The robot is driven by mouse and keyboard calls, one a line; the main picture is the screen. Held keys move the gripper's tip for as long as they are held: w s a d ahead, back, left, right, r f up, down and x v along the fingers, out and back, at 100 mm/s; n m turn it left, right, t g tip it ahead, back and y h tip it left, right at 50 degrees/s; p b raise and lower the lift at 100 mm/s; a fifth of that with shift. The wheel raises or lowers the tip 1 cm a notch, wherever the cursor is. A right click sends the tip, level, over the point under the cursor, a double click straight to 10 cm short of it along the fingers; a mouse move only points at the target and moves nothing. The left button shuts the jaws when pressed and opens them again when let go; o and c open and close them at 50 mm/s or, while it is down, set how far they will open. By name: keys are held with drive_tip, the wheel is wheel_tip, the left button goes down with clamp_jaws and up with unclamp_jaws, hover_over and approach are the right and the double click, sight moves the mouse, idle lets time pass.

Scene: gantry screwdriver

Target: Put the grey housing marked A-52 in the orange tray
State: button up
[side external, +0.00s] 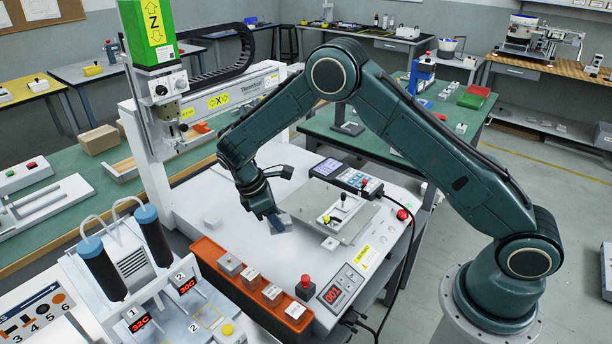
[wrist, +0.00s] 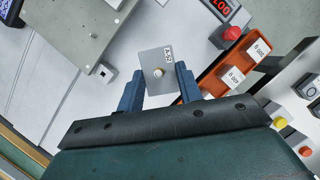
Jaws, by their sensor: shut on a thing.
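The grey housing marked A-52 (wrist: 157,69) shows in the wrist view as a square plate with a small round knob and a white label. My gripper (wrist: 158,87) has its two blue fingers on either side of it and is shut on it. In the side view my gripper (side external: 275,214) points down over the white machine bed, left of the metal plate, with the housing (side external: 284,222) at its fingertips, slightly tilted. I cannot tell whether it touches the bed.
A red button (side external: 305,282) and a red-digit display (side external: 337,290) stand right of the tray. A metal fixture plate (side external: 345,228) lies right of my gripper. The gantry column (side external: 150,150) rises behind left.

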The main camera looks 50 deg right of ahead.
drive_tip(key=shift+w+a+f+n+t, duration=0.15)
drive_tip(key=shift+w+a+n+t, duration=0.15)
drive_tip(key=shift+n, duration=0.3)
drive_tip(key=shift+w+a+f+n+t, duration=0.2)
drive_tip(key=shift+w+n, duration=0.15)
drive_tip(key=shift+n, duration=0.25)
drive_tip(key=w+a+f+n+t+y, duration=0.1)
drive_tip(key=w+a+n+t, duration=0.2)
drive_tip(key=n, duration=0.8)
drive_tip(key=w+a+f+n+t+y, duration=0.1)
drive_tip(key=w+a+n+t+y, duration=0.1)
drive_tip(key=w+a+n, duration=0.5)
drive_tip(key=shift+w+n+t+y, duration=0.3)
drive_tip(key=shift+w+n+t, duration=0.3)
drive_tip(key=shift+w+n, duration=1.45)
drive_tip(key=shift+s+f+n, duration=0.35)
drive_tip(key=shift+s+n, duration=0.1)
drive_tip(key=shift+s, duration=0.05)
drive_tip(key=shift+f, duration=2.7)
drive_tip(key=shift+f, duration=0.7)
drive_tip(key=o, duration=1.3)
drive_tip(key=shift+c, duration=0.2)
